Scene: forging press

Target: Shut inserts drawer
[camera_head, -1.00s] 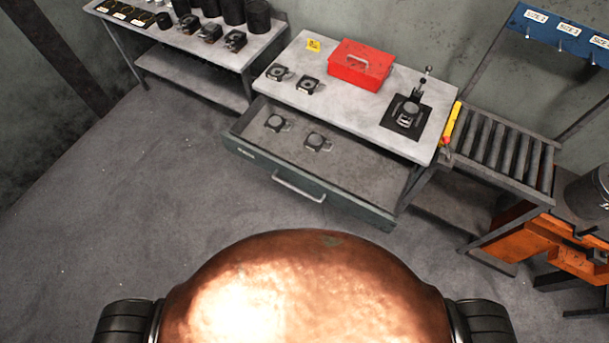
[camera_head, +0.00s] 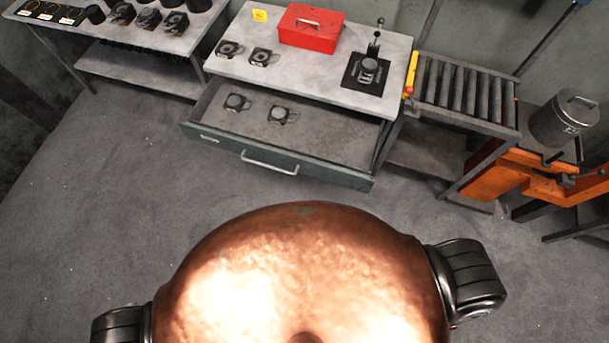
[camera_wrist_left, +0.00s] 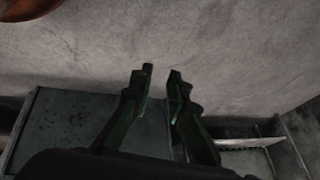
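The inserts drawer (camera_head: 335,135) is pulled out from under the grey worktable (camera_head: 235,62). Its dark green front (camera_head: 215,140) carries a pale bar handle (camera_head: 270,163) and faces me. Two dark inserts lie inside on the left, one insert (camera_head: 237,102) beside another insert (camera_head: 279,115). My left gripper (camera_wrist_left: 161,71) shows only in the left wrist view, with its two fingertips apart and nothing between them. It is not in the head view, so I cannot tell its distance from the drawer. My right gripper is in neither view.
On the worktable stand a red box (camera_head: 311,28), two more inserts and a black fixture (camera_head: 367,70). A roller conveyor (camera_head: 465,90) and orange equipment (camera_head: 500,172) are at the right. Another table (camera_head: 140,50) is at the left. Bare floor lies before the drawer.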

